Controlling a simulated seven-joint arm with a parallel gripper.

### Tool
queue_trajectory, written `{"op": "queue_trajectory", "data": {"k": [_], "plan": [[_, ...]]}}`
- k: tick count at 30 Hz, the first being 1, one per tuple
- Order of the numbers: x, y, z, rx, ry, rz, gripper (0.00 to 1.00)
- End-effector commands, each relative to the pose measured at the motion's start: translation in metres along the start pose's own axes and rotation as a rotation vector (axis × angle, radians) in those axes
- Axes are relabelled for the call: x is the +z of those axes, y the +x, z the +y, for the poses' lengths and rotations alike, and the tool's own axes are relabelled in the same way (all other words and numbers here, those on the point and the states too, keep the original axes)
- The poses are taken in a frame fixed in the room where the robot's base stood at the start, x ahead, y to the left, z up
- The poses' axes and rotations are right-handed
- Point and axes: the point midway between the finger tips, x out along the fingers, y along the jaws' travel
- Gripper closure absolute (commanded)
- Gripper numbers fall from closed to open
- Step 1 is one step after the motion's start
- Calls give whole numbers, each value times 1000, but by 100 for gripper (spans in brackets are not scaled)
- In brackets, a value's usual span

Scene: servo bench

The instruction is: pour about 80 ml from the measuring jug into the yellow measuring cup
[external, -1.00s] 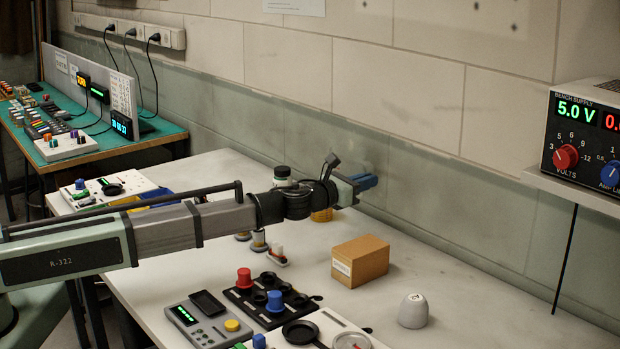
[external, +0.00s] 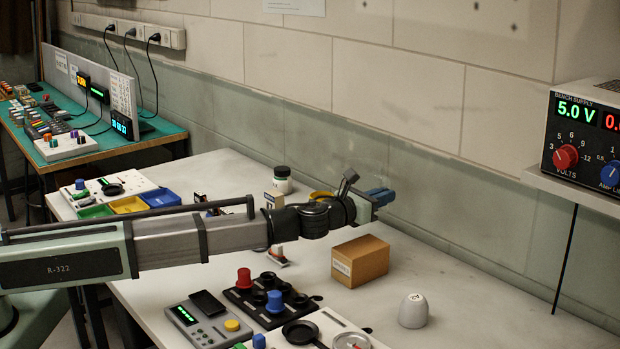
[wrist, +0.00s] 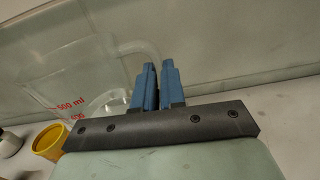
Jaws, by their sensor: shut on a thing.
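The measuring jug (wrist: 75,80) is clear, with red marks including "500 ml"; it fills the left of the wrist view. My gripper (wrist: 152,88) has blue fingers shut on the jug's clear handle. The liquid level and the jug's exact tilt are unclear. The yellow measuring cup (wrist: 49,141) stands on the bench at the wrist view's lower left. In the external view only a bit of the yellow cup (external: 320,195) shows behind my arm.
A white jar with a dark lid (external: 282,182) stands behind my arm. Control panels (external: 205,320) fill the front. The back wall is close; the right bench surface is mostly clear.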

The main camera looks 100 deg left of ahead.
Motion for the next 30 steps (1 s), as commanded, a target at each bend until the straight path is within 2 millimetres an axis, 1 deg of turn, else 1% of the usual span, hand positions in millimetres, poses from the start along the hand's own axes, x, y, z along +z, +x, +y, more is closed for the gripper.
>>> {"op": "queue_trajectory", "data": {"k": [8,21,22,26,30], "plan": [[-5,-1,6,-8,-88,-1,100],[-24,-2,28,-11,-347,-3,100],[-19,-3,34,-10,-390,-7,100],[-12,-2,42,-12,-471,-8,100],[-6,-3,55,-12,-561,-10,100]]}}
